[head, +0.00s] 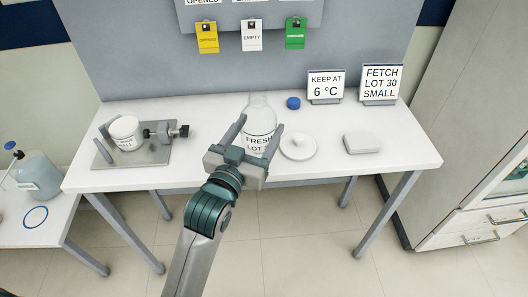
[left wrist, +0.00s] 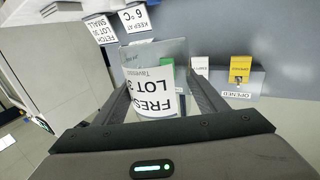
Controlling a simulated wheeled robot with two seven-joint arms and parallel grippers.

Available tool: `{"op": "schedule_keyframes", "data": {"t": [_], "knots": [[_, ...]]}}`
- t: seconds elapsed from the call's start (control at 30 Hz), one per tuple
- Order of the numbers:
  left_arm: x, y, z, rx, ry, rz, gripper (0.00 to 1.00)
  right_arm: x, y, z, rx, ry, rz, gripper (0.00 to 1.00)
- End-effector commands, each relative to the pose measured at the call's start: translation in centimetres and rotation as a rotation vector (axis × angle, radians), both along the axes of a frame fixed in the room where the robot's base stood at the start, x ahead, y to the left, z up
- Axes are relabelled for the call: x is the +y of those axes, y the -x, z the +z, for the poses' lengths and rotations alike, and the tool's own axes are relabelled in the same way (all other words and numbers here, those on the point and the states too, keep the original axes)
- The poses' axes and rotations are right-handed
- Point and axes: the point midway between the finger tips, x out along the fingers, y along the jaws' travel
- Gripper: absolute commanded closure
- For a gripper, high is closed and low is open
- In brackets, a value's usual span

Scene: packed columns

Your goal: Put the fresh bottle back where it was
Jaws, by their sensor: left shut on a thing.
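The fresh bottle (head: 258,118) is clear, with a white label reading "FRESH LOT 3…", partly covered. No cap shows on its neck. My left gripper (head: 257,138) is shut on its body, one finger on each side, over the white table (head: 222,112). I cannot tell whether its base touches the tabletop. In the left wrist view the bottle label (left wrist: 152,92) shows upside down between the fingers. A blue cap (head: 293,103) lies on the table to the right of the bottle. My right gripper is not in view.
A round white piece with a knob (head: 298,147) and a pale block (head: 362,143) lie right of the bottle. A clamp fixture (head: 145,152) with a white jar (head: 125,133) stands left. Signs (head: 325,86) stand at the back. A side table (head: 40,232) bears a blue ring and jug.

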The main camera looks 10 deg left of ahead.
Motion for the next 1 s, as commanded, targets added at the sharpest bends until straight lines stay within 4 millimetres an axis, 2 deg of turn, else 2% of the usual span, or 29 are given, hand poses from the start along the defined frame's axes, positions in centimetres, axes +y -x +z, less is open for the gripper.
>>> {"op": "schedule_keyframes", "data": {"t": [0.17,0.4,0.57,0.83,1.0], "knots": [[-0.1,-0.1,0.1,-0.002,-0.001,-0.001,0.74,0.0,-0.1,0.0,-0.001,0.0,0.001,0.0],[-0.1,-0.1,0.1,-0.002,-0.001,-0.001,0.74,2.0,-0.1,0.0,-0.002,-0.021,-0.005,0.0],[0.3,-0.5,-0.1,-0.002,-0.002,-0.001,0.74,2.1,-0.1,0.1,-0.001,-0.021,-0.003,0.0],[2.8,-3.4,-2.3,-0.001,-0.005,0.0,0.74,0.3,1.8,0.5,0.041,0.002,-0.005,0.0],[4.9,-5.8,-4.2,0.0,-0.004,0.001,0.74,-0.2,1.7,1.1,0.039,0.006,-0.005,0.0]]}}
